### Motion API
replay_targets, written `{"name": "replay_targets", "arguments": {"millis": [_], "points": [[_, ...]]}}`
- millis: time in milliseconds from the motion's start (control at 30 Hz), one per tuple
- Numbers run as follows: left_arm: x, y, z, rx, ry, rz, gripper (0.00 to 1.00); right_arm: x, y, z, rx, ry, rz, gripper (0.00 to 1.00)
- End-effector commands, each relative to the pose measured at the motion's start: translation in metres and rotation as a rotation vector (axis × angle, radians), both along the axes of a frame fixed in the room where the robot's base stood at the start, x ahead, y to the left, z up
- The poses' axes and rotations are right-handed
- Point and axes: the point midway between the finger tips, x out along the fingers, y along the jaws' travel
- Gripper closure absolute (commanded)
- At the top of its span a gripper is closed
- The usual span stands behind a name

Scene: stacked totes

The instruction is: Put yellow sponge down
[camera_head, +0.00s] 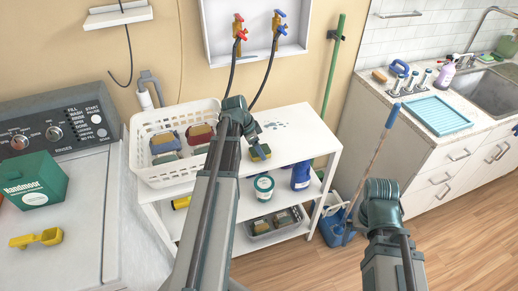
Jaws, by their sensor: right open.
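The yellow sponge (261,152), with a dark side, is at the fingertips of my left gripper (257,142). The gripper looks shut on it, over the top of the white shelf unit (292,148). The sponge is at or just above that top; I cannot tell if it touches. My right gripper (381,190) is at the lower right, in front of the floor and apart from the shelf. Its fingers are mostly hidden behind its own wrist.
A white basket (146,128) with several sponges stands on the shelf top's left. A tub (264,186), a blue bottle (301,176) and a sponge tray (258,227) are below. The shelf top's right part is free. A washing machine (85,235) is left, a sink counter (405,125) right.

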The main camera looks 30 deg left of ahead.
Motion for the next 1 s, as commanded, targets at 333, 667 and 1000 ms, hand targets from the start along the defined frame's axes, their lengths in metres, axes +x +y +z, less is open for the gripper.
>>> {"name": "replay_targets", "arguments": {"millis": [333, 667, 1000], "points": [[0.000, 0.000, 0.000, 0.000, 0.000, 0.000, 0.10, 0.000, 0.000, 0.000, 0.000, 0.000, 0.000, 0.00], [-0.003, 0.002, 0.017, 0.000, 0.000, 0.001, 0.10, 0.000, 0.000, 0.017, 0.000, 0.000, 0.000, 0.00], [-0.016, 0.013, 0.065, 0.000, 0.000, 0.001, 0.10, 0.000, 0.000, 0.065, 0.000, 0.000, 0.000, 0.00]]}}
